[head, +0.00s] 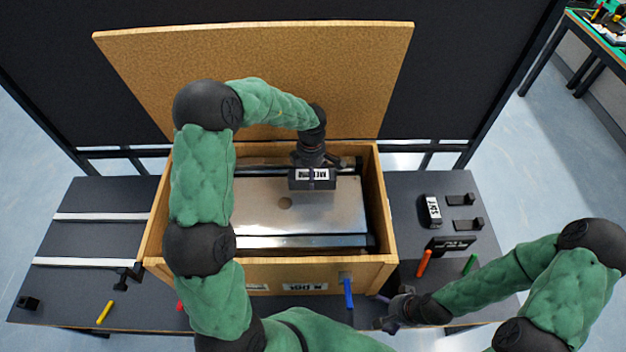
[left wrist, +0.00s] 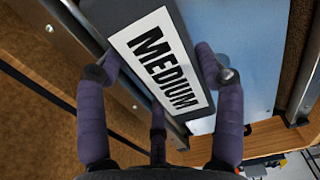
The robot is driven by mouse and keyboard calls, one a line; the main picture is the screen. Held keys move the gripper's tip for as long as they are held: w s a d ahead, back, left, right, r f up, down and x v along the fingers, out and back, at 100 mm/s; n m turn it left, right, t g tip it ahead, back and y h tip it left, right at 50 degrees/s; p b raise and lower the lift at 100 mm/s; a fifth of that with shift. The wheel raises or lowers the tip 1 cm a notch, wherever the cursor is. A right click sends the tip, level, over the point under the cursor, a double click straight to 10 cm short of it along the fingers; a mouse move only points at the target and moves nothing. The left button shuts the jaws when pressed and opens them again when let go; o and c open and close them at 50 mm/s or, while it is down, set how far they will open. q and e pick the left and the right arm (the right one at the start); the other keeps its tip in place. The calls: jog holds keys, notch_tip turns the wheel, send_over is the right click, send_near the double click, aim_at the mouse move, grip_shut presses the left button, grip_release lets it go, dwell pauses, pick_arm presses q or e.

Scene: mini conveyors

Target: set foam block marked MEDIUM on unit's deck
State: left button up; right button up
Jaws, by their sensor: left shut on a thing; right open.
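The foam block marked MEDIUM (head: 312,178) is a dark block with a white label. My left gripper (head: 312,160) is shut on it, over the back part of the unit's deck. In the left wrist view the block (left wrist: 160,58) sits between the purple fingers of the gripper (left wrist: 160,95), its label facing the camera. The unit's deck (head: 270,213) is a flat silver plate inside an open wooden crate. Whether the block touches the deck cannot be told. My right gripper (head: 393,318) is open and empty near the table's front edge, right of the crate.
The wooden crate (head: 385,215) has its lid (head: 260,70) raised behind. To the right lie another labelled block (head: 431,211), black parts, a dark label plate (head: 450,245), and orange (head: 424,263) and green (head: 470,264) sticks. White rails (head: 85,262) and a yellow stick (head: 105,312) lie left.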

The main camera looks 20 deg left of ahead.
pick_arm(q)
jog(key=shift+w+d+f, duration=0.1)
jog(key=shift+w+f, duration=0.15)
jog(key=shift+f, duration=0.05)
notch_tip(320, 180, down, 4)
jog(key=shift+w+r+b, duration=0.15)
jog(key=shift+r+b, duration=0.1)
jog(key=shift+b, duration=0.35)
jog(key=shift+r, duration=0.1)
jog(key=o, duration=1.2)
jog(key=shift+c, duration=0.2)
notch_tip(320, 180, up, 12)
jog(key=p, duration=0.2)
jog(key=shift+p, duration=0.35)
